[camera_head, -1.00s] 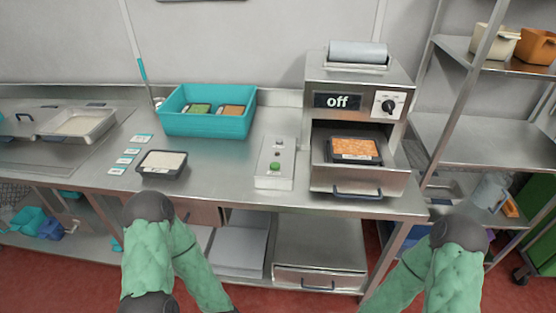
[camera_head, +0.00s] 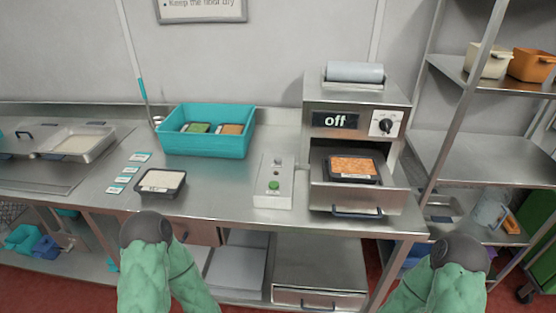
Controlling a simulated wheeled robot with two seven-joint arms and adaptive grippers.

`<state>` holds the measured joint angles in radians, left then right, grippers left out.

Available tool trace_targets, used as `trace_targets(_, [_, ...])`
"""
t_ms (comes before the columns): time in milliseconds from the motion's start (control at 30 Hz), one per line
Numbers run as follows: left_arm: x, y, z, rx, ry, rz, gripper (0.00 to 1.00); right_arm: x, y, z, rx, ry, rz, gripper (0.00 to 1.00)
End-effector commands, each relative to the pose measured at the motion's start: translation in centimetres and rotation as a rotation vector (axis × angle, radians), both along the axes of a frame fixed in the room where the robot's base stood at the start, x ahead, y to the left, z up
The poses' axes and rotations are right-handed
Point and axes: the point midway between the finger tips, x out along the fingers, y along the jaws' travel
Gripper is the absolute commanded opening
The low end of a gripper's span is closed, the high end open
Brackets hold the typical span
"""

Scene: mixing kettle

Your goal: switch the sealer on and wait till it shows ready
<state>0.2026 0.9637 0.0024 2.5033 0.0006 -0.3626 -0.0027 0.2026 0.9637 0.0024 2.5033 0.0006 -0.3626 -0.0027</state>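The sealer (camera_head: 357,104) stands at the right end of the steel counter, with a film roll (camera_head: 354,73) on top. Its display (camera_head: 335,120) reads "off". A black knob (camera_head: 386,125) sits right of the display. The sealer's drawer (camera_head: 357,204) is pulled out and holds a black tray of orange food (camera_head: 352,168). My left and right arms, in green sleeves, show at the bottom left and bottom right. Neither gripper can be seen; both are outside the picture.
A control box (camera_head: 273,183) with a green button is left of the sealer. A teal crate (camera_head: 207,145) holds two filled trays. A black tray of white food (camera_head: 161,184) and several labels lie on the counter (camera_head: 215,190). Steel shelves (camera_head: 470,160) stand at right.

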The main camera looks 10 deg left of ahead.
Motion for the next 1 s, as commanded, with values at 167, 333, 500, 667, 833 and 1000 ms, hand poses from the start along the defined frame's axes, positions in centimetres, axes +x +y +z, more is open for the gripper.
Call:
trace_targets(167, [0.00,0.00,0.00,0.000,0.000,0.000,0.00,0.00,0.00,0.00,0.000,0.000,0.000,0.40])
trace_targets(333, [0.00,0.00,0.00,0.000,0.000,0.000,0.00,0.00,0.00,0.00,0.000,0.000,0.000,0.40])
trace_targets(500, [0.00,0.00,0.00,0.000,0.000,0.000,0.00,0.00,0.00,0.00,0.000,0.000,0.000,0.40])
trace_targets(667, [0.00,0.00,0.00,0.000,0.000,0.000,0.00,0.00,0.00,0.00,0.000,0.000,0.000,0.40])
trace_targets(833, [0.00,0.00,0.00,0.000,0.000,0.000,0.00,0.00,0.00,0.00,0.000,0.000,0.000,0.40])
trace_targets(1000, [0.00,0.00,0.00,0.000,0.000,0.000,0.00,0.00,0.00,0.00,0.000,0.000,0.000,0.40])
